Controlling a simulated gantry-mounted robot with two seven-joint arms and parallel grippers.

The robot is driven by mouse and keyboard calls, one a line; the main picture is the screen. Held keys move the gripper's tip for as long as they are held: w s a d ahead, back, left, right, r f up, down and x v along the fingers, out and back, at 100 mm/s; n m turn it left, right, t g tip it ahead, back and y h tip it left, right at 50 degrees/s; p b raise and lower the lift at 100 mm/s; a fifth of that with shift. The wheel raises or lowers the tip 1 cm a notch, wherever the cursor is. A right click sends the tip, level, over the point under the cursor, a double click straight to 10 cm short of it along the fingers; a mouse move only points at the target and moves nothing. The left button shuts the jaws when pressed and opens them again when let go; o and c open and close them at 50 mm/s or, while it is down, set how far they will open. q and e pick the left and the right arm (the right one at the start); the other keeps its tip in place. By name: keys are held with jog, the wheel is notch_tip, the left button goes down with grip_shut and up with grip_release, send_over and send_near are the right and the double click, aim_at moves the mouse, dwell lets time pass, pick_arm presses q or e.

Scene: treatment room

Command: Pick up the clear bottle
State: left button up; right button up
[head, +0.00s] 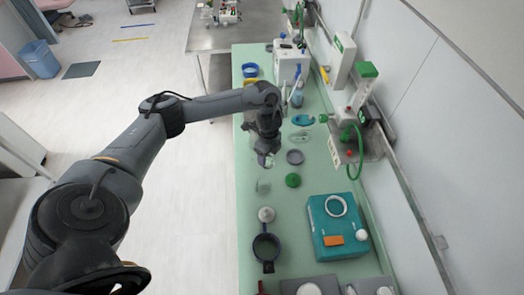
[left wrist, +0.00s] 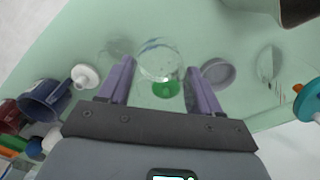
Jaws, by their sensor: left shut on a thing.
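My left gripper (head: 265,158) is over the green bench in the head view, pointing down. In the left wrist view its two purple fingers (left wrist: 160,74) are closed on the clear bottle (left wrist: 157,54), which shows as a transparent round shape between the tips. In the head view only a pale bit of the bottle (head: 268,161) shows below the fingers; the gripper hides most of it. I cannot tell whether its base is clear of the bench. My right gripper is in neither view.
A green lid (head: 293,180), grey dish (head: 295,157) and clear pieces (head: 263,186) (head: 300,137) lie close by. A white funnel (head: 266,214), a dark mug (head: 266,248) and a teal box (head: 337,227) stand nearer. The wall (head: 395,80) bounds the right.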

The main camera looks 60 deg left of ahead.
pick_arm(q)
jog(key=w+d+r+p, duration=0.1)
jog(key=d+r+p, duration=0.1)
jog(key=d, duration=0.3)
jog(key=shift+w+d+r, duration=0.2)
jog(key=shift+w+r, duration=0.1)
jog(key=shift+r, duration=0.4)
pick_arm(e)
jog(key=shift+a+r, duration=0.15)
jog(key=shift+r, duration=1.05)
pick_arm(q)
jog(key=shift+d, duration=0.1)
